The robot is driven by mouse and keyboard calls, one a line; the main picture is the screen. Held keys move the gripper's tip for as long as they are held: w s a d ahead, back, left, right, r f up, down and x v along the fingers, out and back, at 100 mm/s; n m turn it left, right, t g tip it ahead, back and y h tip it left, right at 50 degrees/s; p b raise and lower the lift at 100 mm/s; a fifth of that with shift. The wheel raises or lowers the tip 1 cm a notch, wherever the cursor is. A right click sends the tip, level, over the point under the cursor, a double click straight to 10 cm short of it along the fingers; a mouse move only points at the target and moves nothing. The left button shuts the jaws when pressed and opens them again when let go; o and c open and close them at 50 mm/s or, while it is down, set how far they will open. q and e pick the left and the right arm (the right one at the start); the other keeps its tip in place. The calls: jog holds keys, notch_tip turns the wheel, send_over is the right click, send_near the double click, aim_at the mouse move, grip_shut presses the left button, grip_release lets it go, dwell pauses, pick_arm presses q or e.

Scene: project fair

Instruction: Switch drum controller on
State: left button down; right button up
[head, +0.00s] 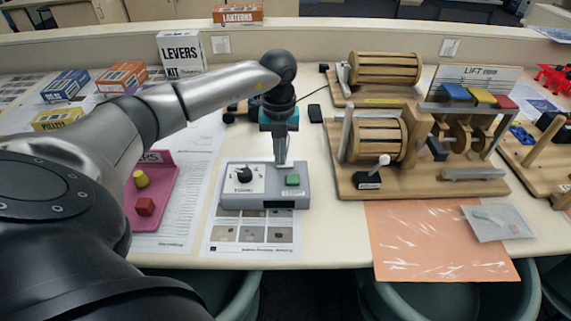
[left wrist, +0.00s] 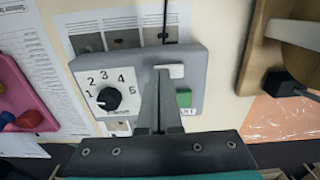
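The drum controller (head: 266,196) is a grey box on the table, below the left gripper in the head view. Its white plate carries a black dial knob (head: 244,176) at the left; a green button (head: 292,180) is at the right. In the left wrist view the box (left wrist: 75,60) shows the dial (left wrist: 109,98) numbered 1 to 5, the green button (left wrist: 184,98), and a white switch (left wrist: 174,71). My left gripper (head: 282,163) points down over the box, its fingers together and empty. Its fingertips (left wrist: 163,72) overlap the white switch; contact cannot be told. My right gripper is out of view.
A pink board (head: 165,205) with yellow and red knobs lies left of the box. A wooden drum machine (head: 395,183) stands close on the right. An orange sheet (head: 420,245) lies in front of it. The table's front edge is near the box.

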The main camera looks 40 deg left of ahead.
pick_arm(q)
notch_tip(320, 180, up, 7)
jog(key=p, duration=0.6)
dwell(0.3)
jog(key=shift+s, duration=0.1)
dwell(0.4)
